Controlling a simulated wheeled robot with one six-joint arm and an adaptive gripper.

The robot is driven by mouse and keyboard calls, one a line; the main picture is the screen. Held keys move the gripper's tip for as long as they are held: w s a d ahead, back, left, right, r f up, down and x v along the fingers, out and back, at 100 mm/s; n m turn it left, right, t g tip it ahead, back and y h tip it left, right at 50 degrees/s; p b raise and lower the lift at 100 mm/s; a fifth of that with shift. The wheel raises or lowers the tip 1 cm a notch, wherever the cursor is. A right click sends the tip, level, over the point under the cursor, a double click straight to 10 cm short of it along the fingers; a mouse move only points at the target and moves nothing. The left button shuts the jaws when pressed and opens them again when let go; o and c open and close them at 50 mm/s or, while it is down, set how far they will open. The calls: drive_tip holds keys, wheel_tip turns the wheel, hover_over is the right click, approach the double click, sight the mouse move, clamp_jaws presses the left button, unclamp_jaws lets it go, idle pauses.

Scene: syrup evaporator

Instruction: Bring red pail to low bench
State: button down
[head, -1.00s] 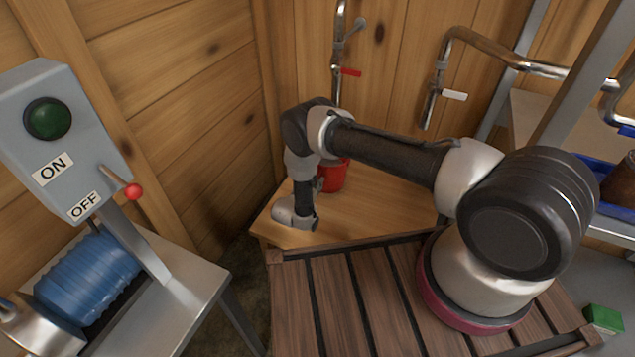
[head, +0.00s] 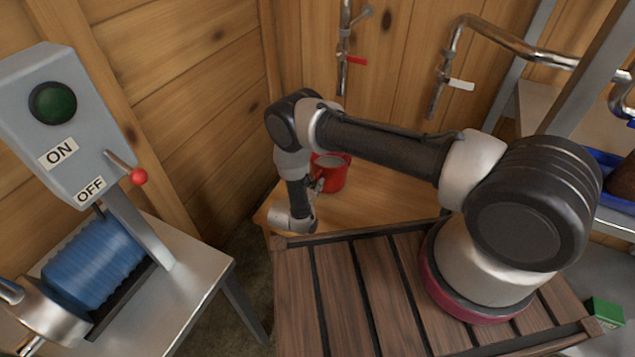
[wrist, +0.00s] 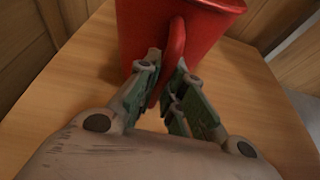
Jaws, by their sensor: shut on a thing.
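The red pail (head: 334,175) stands upright in the corner on a light wooden bench top (head: 385,196), partly hidden behind my arm in the head view. In the wrist view the red pail (wrist: 192,38) fills the top middle, with its handle toward me. My gripper (wrist: 168,92) is shut on that handle, one finger on each side of it. In the head view my gripper (head: 318,186) is small and mostly hidden by my wrist. I cannot tell whether the pail touches the bench top or hangs just above it.
A pipe with a red-handled valve (head: 355,60) and one with a white handle (head: 460,84) come down the back wall. A grey ON/OFF box (head: 60,120) and a blue roller (head: 95,265) stand at left. A metal shelf (head: 560,110) is at right.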

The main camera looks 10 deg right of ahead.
drive_tip(key=s+a, duration=0.3)
drive_tip(key=s, duration=0.5)
drive_tip(key=s+a, duration=0.3)
drive_tip(key=s, duration=0.5)
drive_tip(key=shift+a, duration=0.4)
idle(0.9)
drive_tip(key=shift+s+d, duration=0.1)
idle(0.3)
drive_tip(key=c, duration=1.5)
unclamp_jaws()
drive_tip(key=shift+o, duration=0.2)
wheel_tip(320, 180, up, 10)
